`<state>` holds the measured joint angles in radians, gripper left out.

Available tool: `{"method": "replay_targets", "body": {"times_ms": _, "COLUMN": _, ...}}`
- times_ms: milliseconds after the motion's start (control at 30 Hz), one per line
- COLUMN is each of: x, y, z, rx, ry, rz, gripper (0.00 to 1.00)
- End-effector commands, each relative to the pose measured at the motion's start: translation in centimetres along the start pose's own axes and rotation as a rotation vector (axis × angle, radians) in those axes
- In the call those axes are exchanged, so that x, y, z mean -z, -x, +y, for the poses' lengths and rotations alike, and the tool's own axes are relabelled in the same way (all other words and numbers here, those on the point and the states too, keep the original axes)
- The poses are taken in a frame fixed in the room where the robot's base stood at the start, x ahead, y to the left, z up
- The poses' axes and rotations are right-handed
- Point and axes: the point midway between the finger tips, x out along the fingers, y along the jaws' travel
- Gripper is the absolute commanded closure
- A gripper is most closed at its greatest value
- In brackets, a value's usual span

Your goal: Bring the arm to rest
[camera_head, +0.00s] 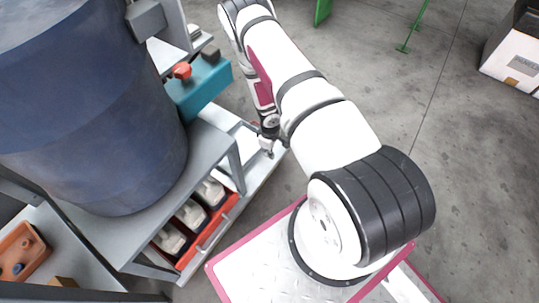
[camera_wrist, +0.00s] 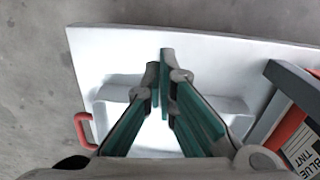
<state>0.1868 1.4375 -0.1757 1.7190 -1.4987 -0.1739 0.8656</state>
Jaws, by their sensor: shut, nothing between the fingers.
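My white arm (camera_head: 320,120) reaches from its dark-ringed base joint up and away, then bends down toward the bench. My gripper (camera_head: 268,151) hangs at the far right side of the bench, above a pale shelf edge, and is small in the head view. In the wrist view my gripper (camera_wrist: 164,82) has its two green-padded fingers drawn together at the tips, shut, with nothing held between them. A white surface (camera_wrist: 225,55) with a raised part lies below the fingers. I cannot tell the exact gap between them.
A big blue drum (camera_head: 95,110) stands on the grey bench, beside a teal box (camera_head: 200,88) with a red button. A red bin (camera_head: 205,235) holds white items. A red handle (camera_wrist: 84,130) and a "BLUE TINT" label (camera_wrist: 302,148) flank the gripper.

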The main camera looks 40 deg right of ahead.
Motion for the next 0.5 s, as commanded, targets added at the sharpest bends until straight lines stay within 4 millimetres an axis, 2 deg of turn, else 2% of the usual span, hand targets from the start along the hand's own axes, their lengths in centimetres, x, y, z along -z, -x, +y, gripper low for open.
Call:
{"method": "replay_targets", "body": {"times_ms": 33, "x": 0.1, "y": 1.3, "z": 0.1, "rx": 0.000, "ry": 0.000, "rz": 0.002, "gripper": 1.00}}
{"method": "replay_targets", "body": {"times_ms": 200, "x": 0.1, "y": 3.6, "z": 0.0, "rx": 0.000, "ry": -0.001, "rz": 0.002, "gripper": 1.00}}
{"method": "replay_targets", "body": {"times_ms": 500, "x": 0.0, "y": 4.6, "z": 0.0, "rx": 0.001, "ry": 0.000, "rz": 0.000, "gripper": 1.00}}
